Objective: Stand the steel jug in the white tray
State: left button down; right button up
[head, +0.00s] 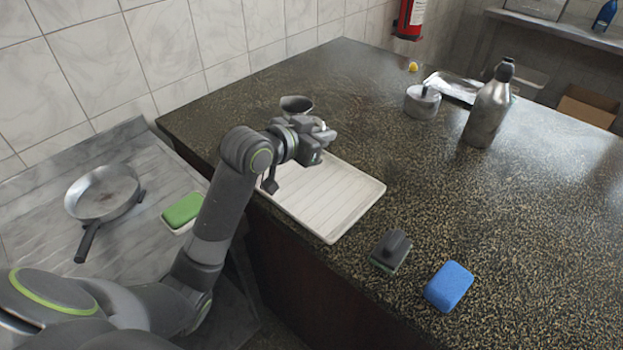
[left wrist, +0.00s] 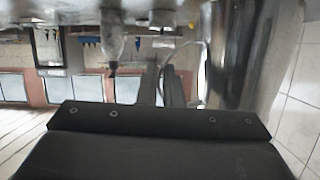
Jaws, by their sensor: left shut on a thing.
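The steel jug (head: 296,104) shows only its dark open mouth and rim in the head view, upright just behind my left gripper (head: 299,122). The gripper hides its lower part. My left gripper is shut on the jug. In the left wrist view, the shiny jug wall (left wrist: 232,50) fills the upper right, beside the fingers (left wrist: 168,86). The white tray (head: 345,214) lies flat on the dark counter, in front of and below the gripper, and looks empty. I cannot tell whether the jug touches the counter. My right gripper is not in view.
A dark-handled scrubber (head: 391,249) and blue sponge (head: 449,287) lie right of the tray. A pan (head: 103,192) and green sponge (head: 184,209) are on the lower left surface.

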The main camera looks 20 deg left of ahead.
pick_arm(q)
notch_tip(320, 180, down, 9)
jog(key=shift+f, duration=0.1)
dwell(0.3)
jog(key=shift+f, duration=0.1)
jog(key=c, duration=2)
grip_release()
jog(key=shift+f, duration=0.1)
jog(key=o, duration=0.4)
jog(key=shift+s, duration=0.1)
jog(key=shift+r, duration=0.2)
jog(key=v, duration=1.2)
